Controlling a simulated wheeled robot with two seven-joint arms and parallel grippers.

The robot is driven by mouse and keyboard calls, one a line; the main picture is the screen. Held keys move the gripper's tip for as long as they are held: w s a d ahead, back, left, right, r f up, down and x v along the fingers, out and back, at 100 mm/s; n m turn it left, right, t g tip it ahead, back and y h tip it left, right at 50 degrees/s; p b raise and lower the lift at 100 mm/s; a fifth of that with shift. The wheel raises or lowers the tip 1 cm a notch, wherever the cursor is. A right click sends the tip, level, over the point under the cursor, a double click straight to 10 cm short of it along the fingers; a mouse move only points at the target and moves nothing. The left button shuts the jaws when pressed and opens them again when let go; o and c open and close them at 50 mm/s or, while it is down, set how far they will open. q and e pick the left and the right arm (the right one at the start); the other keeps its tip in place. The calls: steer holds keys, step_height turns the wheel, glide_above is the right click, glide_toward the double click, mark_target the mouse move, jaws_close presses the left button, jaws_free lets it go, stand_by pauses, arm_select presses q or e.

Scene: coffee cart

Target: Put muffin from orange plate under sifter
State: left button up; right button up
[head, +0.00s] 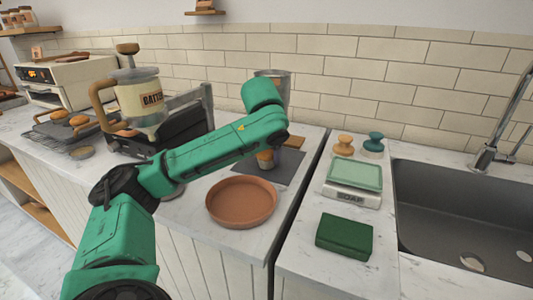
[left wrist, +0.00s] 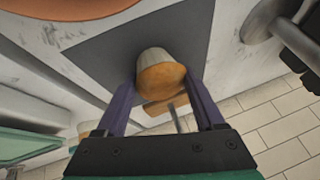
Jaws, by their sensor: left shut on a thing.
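The muffin (left wrist: 162,72), with a pale wrapper and an orange-brown top, is between the two fingers of my left gripper (left wrist: 163,92) in the left wrist view. It is over a dark mat (left wrist: 105,42); I cannot tell whether it touches it. In the head view, the muffin (head: 266,160) shows partly below my green arm, which hides most of the gripper. The orange plate (head: 242,203) is empty, in front of the mat. A metal cup, seemingly the sifter (head: 281,86), shows behind the arm, its lower part hidden. My right gripper is not in view.
A black grill (head: 180,128) with a labelled batter dispenser (head: 140,97) stands left of the mat. To the right, across a dark gap, are a soap scale (head: 352,183), a green sponge (head: 344,236) and a sink (head: 460,215). A wooden piece (head: 294,142) is behind the muffin.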

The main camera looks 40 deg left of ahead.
arm_select(q)
steer(key=shift+f, duration=0.2)
steer(key=o, duration=1.4)
steer(key=shift+c, duration=0.2)
steer(key=shift+r, duration=0.1)
steer(key=shift+r, duration=0.3)
steer(key=p+v, duration=0.1)
steer(key=v, duration=0.5)
steer(key=shift+d+r, duration=0.1)
steer(key=p, duration=0.4)
glide_toward(267, 150)
steer(key=shift+s+d+r, duration=0.25)
steer(key=shift+s+r, duration=0.2)
steer(key=shift+s, duration=0.05)
